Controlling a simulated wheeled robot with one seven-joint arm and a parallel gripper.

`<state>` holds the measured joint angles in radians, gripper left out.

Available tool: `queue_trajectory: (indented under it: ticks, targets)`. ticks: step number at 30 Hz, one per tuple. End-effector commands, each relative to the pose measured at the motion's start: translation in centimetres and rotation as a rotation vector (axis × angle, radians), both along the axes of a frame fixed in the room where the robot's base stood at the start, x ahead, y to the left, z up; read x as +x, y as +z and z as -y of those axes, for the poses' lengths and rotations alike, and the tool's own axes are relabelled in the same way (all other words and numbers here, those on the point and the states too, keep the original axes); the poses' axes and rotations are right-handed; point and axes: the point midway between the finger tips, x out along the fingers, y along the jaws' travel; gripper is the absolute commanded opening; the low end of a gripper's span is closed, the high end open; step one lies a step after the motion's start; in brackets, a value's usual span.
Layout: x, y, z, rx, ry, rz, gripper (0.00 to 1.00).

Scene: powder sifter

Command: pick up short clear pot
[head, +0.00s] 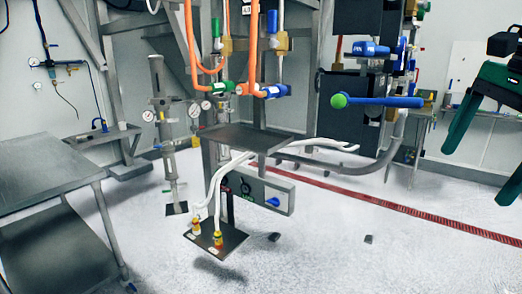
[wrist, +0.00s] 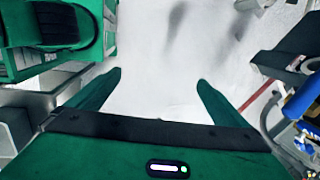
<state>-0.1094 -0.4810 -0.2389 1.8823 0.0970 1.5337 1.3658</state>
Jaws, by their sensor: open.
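I cannot make out a short clear pot in either view. My gripper (wrist: 157,88) shows in the wrist view with its two green fingers spread wide apart. Nothing is between the fingers, and pale speckled floor lies beyond them. In the head view, green and black parts of my arm show at the right edge, above the floor and away from the tables. A very small pale object (head: 122,126) stands on the small table at the back left, too small to identify.
A grey metal table (head: 50,168) fills the left side. A grey platform (head: 245,137) with pipes, hoses and valves stands in the middle. A blue handle with a green knob (head: 378,101) sticks out at right centre. Floor at the front right is mostly clear, with a red strip (head: 400,208).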

Motion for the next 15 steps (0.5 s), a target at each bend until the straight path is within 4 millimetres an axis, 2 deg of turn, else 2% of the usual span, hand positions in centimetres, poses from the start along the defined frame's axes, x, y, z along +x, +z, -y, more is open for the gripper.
queue_trajectory:
  ticks: [1,8,15]
  targets:
    - [-0.3,-2.3,0.6,-0.019,0.061,-0.014,0.98]
    - [-2.6,-11.9,2.9,-0.099,0.403,-0.054,0.98]
    - [-7.1,-21.3,4.4,-0.147,0.76,-0.104,0.98]
